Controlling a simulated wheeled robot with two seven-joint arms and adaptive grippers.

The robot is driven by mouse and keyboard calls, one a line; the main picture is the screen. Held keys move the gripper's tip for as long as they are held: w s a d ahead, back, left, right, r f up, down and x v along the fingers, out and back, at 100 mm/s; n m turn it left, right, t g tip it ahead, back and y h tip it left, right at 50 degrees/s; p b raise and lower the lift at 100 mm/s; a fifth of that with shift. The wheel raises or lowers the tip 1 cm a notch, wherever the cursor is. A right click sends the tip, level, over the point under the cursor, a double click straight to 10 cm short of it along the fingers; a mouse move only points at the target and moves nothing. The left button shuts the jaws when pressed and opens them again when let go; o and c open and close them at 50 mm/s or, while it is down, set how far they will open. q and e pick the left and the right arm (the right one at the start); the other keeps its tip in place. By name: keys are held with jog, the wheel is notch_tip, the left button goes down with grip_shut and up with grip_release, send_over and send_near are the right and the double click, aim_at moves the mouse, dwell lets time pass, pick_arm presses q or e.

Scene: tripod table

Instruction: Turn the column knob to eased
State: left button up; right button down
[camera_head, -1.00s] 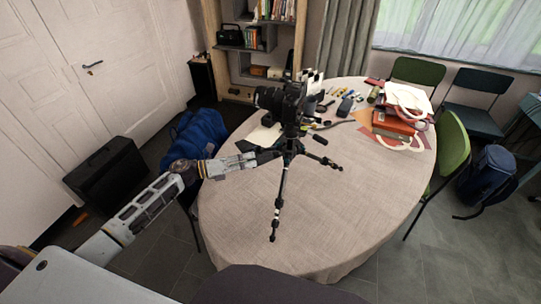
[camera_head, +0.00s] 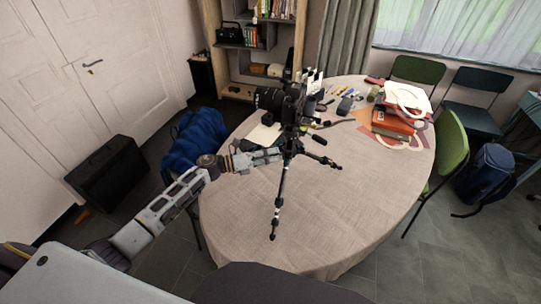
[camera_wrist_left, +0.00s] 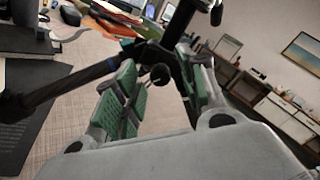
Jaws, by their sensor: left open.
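A black tripod (camera_head: 284,178) stands on the round table with a camera (camera_head: 276,98) on top. My left gripper (camera_head: 277,154) is at the tripod's upper part, just below the camera. In the left wrist view its green-padded fingers (camera_wrist_left: 163,92) are open, one on each side of the tripod's middle. A small round dark knob (camera_wrist_left: 159,75) shows between the pads, near the foot of the column (camera_wrist_left: 182,22). I cannot tell whether a pad touches it. The knob's marking is too small to read. The right gripper is not in view.
The table (camera_head: 240,225) has free cloth at the front and right. Red books and a white bag (camera_head: 408,98) lie at the back right. A tripod leg (camera_wrist_left: 70,85) slants close to the left finger. A blue bag (camera_head: 195,140) stands left of the table.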

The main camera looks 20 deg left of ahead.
pick_arm(q)
jog(key=shift+c, duration=0.6)
grip_shut()
jog(key=shift+n+p, duration=3.8)
jog(key=shift+n, duration=5.3)
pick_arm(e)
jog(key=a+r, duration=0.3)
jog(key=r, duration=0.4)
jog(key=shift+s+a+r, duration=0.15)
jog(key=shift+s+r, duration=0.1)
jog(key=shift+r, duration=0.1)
